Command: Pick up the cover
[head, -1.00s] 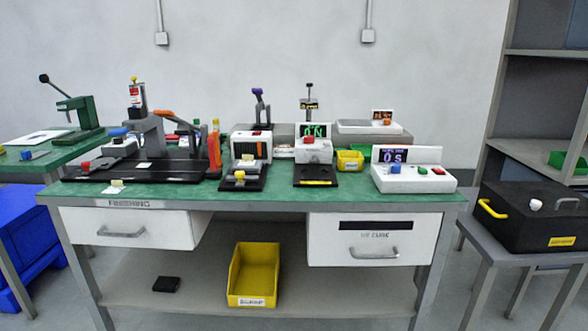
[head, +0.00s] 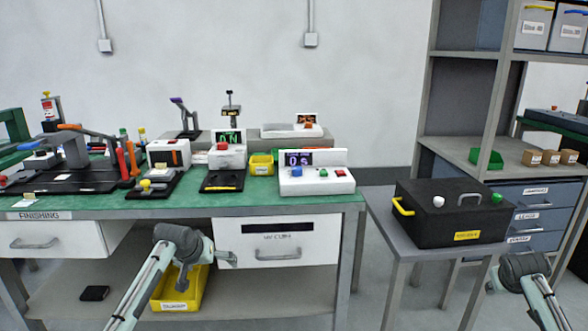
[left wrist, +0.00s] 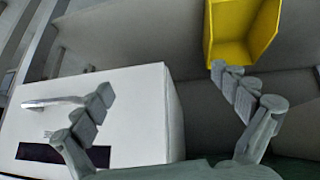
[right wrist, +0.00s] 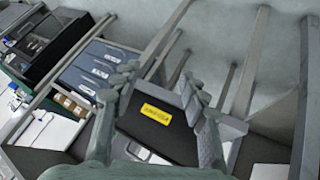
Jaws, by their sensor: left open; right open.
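A large black box-like case (head: 450,222) stands on the grey side table at the right; a yellow handle (head: 402,206) is on its left side. Its label is too small to read, and I cannot tell whether the case or its top is the cover. In the right wrist view the case (right wrist: 150,143) shows between the open fingers. My right gripper (head: 525,275) is in front of the side table, at its right, apart from the case. My left gripper (head: 205,272) is open and empty before the workbench, near the white drawer (left wrist: 140,120) and yellow bin (left wrist: 235,55).
The green workbench (head: 235,190) carries several small fixtures and a white control unit (head: 315,178). A yellow bin (head: 195,290) sits on the lower shelf. The side table (head: 390,240) has thin legs. Shelving (head: 455,100) stands behind. Floor between bench and side table is clear.

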